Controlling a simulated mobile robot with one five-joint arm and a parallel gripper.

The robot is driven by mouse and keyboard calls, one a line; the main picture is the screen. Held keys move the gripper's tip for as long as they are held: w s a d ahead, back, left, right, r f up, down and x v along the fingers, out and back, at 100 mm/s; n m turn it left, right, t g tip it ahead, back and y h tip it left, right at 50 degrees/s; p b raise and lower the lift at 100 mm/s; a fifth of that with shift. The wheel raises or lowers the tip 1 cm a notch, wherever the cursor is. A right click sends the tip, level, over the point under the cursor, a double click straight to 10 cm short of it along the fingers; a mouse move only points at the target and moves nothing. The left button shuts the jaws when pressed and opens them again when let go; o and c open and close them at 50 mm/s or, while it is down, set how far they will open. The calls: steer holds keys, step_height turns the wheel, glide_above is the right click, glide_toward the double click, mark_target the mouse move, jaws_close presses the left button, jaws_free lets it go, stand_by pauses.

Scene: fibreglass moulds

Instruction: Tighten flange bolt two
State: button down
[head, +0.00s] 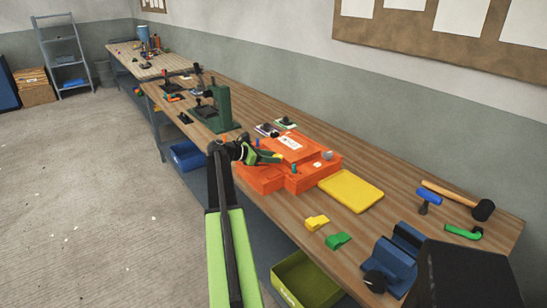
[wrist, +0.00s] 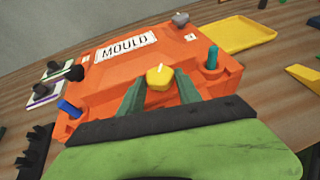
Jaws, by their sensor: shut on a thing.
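The orange mould (head: 325,175) with a white MOULD label lies on the bench; it fills the middle of the wrist view (wrist: 110,75). My gripper (head: 278,157) is over its near side. In the wrist view its two dark green fingers (wrist: 158,92) are shut on a yellow bolt head (wrist: 160,78) with a pale mark on top. A teal bolt (wrist: 212,57) stands to the right, a blue bolt (wrist: 68,108) to the left, and a grey one (wrist: 180,18) at the far corner. I cannot tell which is numbered two. The yellow bolt's shank is hidden.
A yellow tray (head: 351,190) lies right of the mould. A green press (head: 212,108) stands to the left. Yellow (head: 317,223) and green blocks (head: 338,241), a blue vice (head: 388,265) and a mallet (head: 455,198) occupy the near bench. Open floor lies left.

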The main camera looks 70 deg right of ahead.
steer(key=shift+w+d+m+g+y, duration=0.1)
steer(key=shift+m+g+y, duration=0.25)
steer(key=shift+m+y, duration=0.15)
steer(key=shift+w+d+m+g+y, duration=0.1)
steer(key=shift+m+g+y, duration=0.3)
steer(key=shift+y, duration=0.1)
steer(key=shift+a, duration=0.1)
steer(key=c, duration=0.8)
jaws_free()
steer(key=shift+c, duration=0.2)
steer(key=p+v, duration=0.6)
steer(key=v, duration=1.1)
steer(key=shift+p, duration=0.35)
steer(key=shift+w+a, duration=0.1)
steer(key=shift+w, duration=0.05)
